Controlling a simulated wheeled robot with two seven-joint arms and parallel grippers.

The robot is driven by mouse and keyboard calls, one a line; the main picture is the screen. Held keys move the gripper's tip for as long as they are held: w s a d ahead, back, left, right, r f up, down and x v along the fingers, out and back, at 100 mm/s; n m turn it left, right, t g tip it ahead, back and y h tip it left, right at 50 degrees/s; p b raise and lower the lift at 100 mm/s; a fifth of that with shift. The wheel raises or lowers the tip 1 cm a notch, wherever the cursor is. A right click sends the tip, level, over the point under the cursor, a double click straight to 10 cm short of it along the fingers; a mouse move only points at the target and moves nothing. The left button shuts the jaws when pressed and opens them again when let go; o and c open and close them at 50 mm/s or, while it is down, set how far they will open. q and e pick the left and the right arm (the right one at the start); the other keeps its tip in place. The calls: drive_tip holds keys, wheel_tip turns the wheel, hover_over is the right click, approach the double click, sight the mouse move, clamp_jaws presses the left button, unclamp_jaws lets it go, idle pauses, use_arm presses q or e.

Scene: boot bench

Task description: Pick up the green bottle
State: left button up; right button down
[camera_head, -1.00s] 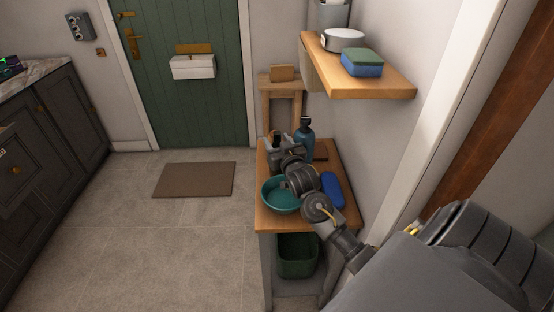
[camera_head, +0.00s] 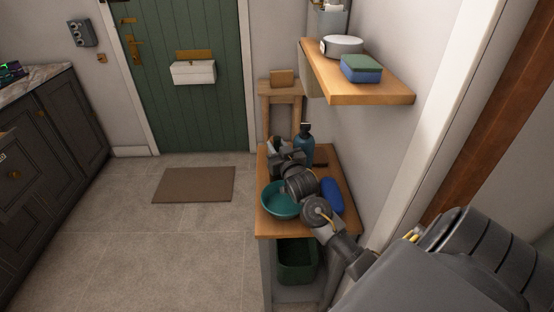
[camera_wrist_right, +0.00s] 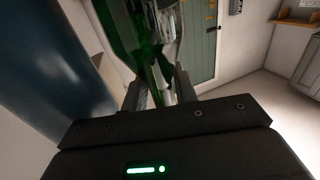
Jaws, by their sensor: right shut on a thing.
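The green bottle (camera_wrist_right: 148,35) shows close up in the right wrist view as shiny, see-through green glass. It stands between the two fingers of my right gripper (camera_wrist_right: 160,92), which is shut on it. In the head view my right gripper (camera_head: 277,150) is over the far left part of the wooden bench (camera_head: 335,227), beyond the teal bowl. There the bottle is mostly hidden by the gripper, with only a small dark green bit (camera_head: 274,141) showing. I cannot tell whether its base touches the bench. My left gripper is not in view.
A blue pump bottle (camera_head: 304,147) stands close to the right of the gripper; it looms at left in the wrist view (camera_wrist_right: 48,70). The teal bowl (camera_head: 273,203) and a blue oval object (camera_head: 332,195) lie beneath my arm. A wall shelf (camera_head: 375,88) overhangs the right side.

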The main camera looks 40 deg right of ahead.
sight(277, 139)
drive_tip(key=shift+r, duration=0.1)
drive_tip(key=shift+r, duration=0.2)
drive_tip(key=r, duration=0.3)
drive_tip(key=shift+s+a+r+b, duration=0.15)
drive_tip(key=shift+s+a+b, duration=0.05)
drive_tip(key=shift+b, duration=0.15)
drive_tip(key=s+a+r+p, duration=0.1)
drive_tip(key=s+a+r, duration=0.6)
drive_tip(key=s+r, duration=0.2)
drive_tip(key=shift+p+v, duration=0.4)
drive_tip(key=shift+v, duration=0.7)
drive_tip(key=shift+w, duration=0.1)
